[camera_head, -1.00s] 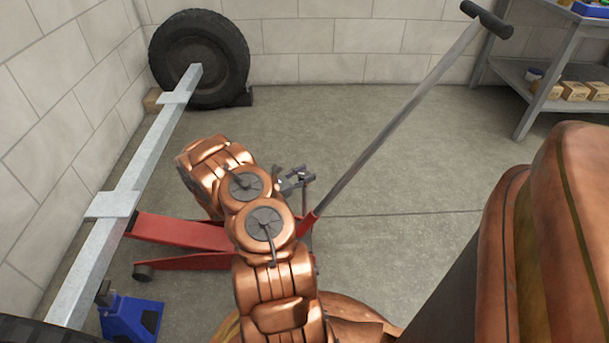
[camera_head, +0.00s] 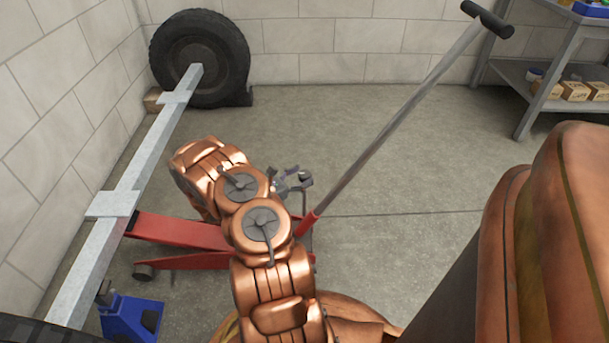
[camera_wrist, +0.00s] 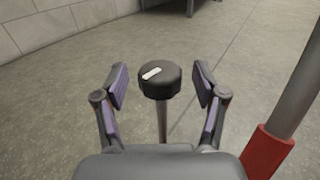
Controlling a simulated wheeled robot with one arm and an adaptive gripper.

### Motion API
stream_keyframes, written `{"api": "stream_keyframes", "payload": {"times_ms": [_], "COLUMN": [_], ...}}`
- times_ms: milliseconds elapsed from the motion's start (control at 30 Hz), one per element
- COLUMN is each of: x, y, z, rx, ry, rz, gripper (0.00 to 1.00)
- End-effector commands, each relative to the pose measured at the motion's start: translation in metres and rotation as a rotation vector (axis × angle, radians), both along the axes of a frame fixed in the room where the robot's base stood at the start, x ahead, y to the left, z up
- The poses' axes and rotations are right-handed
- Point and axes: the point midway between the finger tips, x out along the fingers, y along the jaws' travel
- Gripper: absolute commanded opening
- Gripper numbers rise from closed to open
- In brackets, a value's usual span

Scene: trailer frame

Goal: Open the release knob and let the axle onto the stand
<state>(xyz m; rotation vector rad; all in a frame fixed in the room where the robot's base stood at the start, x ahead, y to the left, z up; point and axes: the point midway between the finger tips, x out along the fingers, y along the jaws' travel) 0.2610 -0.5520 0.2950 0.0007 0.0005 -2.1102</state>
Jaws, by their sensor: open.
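The release knob (camera_wrist: 160,81) is a round black knob with a white mark on top, on a thin upright rod in the wrist view. My gripper (camera_wrist: 161,88) is open, with one finger on each side of the knob and a gap on both sides. In the head view my gripper (camera_head: 293,181) is small and partly hidden by my arm; the knob cannot be made out there. The red jack (camera_head: 185,232) reaches under the grey axle beam (camera_head: 125,190). The blue stand (camera_head: 130,317) is below the beam at lower left; its top is close under the beam.
The jack's long handle (camera_head: 395,120) slants up to the right from its red socket (camera_head: 309,222); it also shows at right in the wrist view (camera_wrist: 302,85). A tyre (camera_head: 200,55) stands at the back wall. A shelf (camera_head: 560,85) is at back right. Open floor lies right of the handle.

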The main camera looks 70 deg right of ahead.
Motion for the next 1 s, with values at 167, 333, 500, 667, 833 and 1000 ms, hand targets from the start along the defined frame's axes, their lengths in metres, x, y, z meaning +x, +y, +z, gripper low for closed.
{"api": "stream_keyframes", "payload": {"times_ms": [167, 333, 500, 667, 833, 1000], "x": [0.018, 0.033, 0.044, 0.051, 0.052, 0.052], "y": [0.027, 0.052, 0.073, 0.084, 0.088, 0.088], "z": [0.0, 0.0, 0.0, 0.0, 0.0, 0.0], "rx": [0.001, 0.001, 0.001, 0.0, 0.0, 0.0], "ry": [0.001, 0.001, 0.001, 0.0, 0.0, 0.0], "rz": [0.005, 0.005, 0.003, 0.002, -0.001, -0.001], "gripper": [0.71, 0.71, 0.71, 0.71, 0.71, 0.71]}}
